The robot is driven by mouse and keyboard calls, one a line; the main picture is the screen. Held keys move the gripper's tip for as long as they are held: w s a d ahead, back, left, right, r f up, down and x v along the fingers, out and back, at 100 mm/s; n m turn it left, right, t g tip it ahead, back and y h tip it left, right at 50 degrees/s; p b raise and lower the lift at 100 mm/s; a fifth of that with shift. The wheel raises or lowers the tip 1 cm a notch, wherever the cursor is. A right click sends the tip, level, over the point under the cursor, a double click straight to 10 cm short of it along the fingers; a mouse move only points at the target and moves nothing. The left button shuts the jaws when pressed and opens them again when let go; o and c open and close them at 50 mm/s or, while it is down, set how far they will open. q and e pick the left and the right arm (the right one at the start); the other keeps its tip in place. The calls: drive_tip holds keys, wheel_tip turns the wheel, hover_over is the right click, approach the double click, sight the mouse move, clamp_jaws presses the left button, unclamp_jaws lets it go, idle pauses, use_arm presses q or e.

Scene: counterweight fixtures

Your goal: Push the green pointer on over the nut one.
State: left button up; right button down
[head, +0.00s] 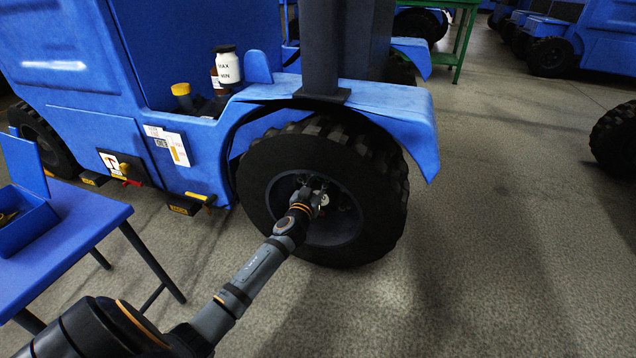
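The large black wheel (260,185) of a blue vehicle stands in the middle of the head view. Its dark recessed hub (335,228) holds the wheel nuts, which are too small and dark to tell apart. My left arm reaches up from the bottom left, and my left gripper (319,194) is at the hub, in front of its upper middle. A small pale spot shows beside the fingertips. I cannot make out a green pointer; it may be hidden by the gripper or too small. Whether the fingers are open or shut is unclear. My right gripper is not in view.
The blue fender (395,103) arches over the wheel. A blue table (75,225) with an open blue box (25,225) stands at the left. A white-labelled jar (228,66) sits on the vehicle. The floor (500,230) to the right is clear.

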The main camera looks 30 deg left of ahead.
use_arm(q)
drive_tip(key=shift+x, duration=0.8)
idle(0.4)
drive_tip(key=o, duration=0.9)
drive_tip(key=shift+s, duration=0.15)
drive_tip(key=b+v, duration=0.2)
drive_tip(key=v, duration=0.6)
drive_tip(key=shift+s+d, duration=0.15)
drive_tip(key=shift+s, duration=0.2)
drive_tip(key=shift+s, duration=0.1)
